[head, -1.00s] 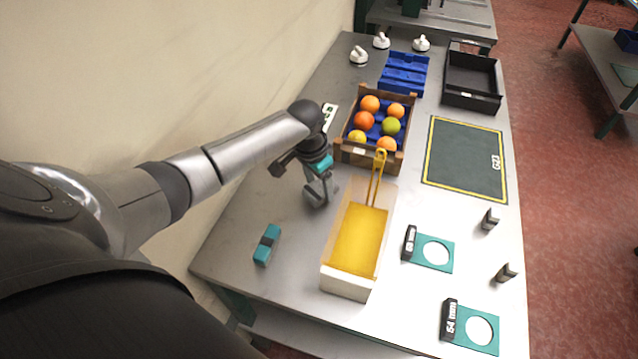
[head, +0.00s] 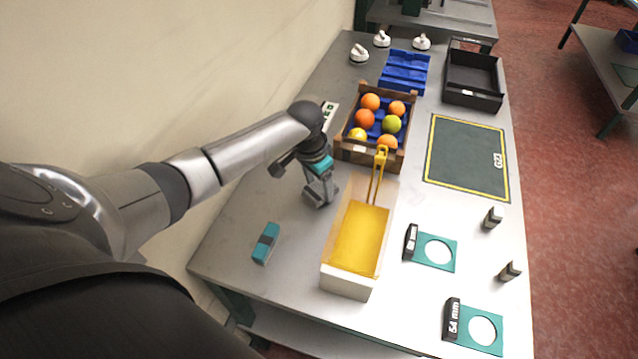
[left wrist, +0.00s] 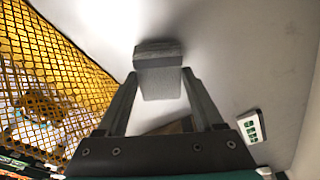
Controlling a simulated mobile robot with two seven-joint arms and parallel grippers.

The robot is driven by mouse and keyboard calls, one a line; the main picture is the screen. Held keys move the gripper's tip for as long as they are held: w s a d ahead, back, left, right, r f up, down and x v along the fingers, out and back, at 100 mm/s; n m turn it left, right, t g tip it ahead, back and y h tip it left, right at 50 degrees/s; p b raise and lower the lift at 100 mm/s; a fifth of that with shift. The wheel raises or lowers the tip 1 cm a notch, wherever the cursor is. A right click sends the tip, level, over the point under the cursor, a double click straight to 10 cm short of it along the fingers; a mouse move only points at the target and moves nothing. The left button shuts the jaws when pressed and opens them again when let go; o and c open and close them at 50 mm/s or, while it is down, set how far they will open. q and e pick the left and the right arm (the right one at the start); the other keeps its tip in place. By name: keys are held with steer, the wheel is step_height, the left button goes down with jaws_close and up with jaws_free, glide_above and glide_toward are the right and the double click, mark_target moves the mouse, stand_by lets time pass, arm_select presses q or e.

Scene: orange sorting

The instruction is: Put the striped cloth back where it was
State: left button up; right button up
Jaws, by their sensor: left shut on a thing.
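My left gripper (head: 320,196) is low over the table, between the wall side and the yellow mesh bin. In the left wrist view its two fingers (left wrist: 160,82) are shut on a small grey block-like thing (left wrist: 158,58). I cannot make out stripes on it, so I cannot tell whether it is the striped cloth. A teal piece with a dark band across it (head: 266,243) lies on the table nearer me, apart from the gripper. My right gripper is not in view.
A white bin with yellow mesh (head: 357,240) stands right of the gripper. A wooden crate (head: 370,156) of fruit is behind it. Farther off are a blue tray (head: 404,72) and black tray (head: 472,95). A dark green mat (head: 466,158) and two teal ring gauges (head: 453,255) lie right.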

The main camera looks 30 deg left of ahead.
arm_select(q)
steer(key=shift+f, duration=0.6)
stand_by(0.3)
steer(key=o, duration=1.4)
steer(key=shift+r, duration=0.15)
steer(key=shift+r+p, duration=3.95)
steer(key=shift+p, duration=0.45)
steer(key=shift+f, duration=0.1)
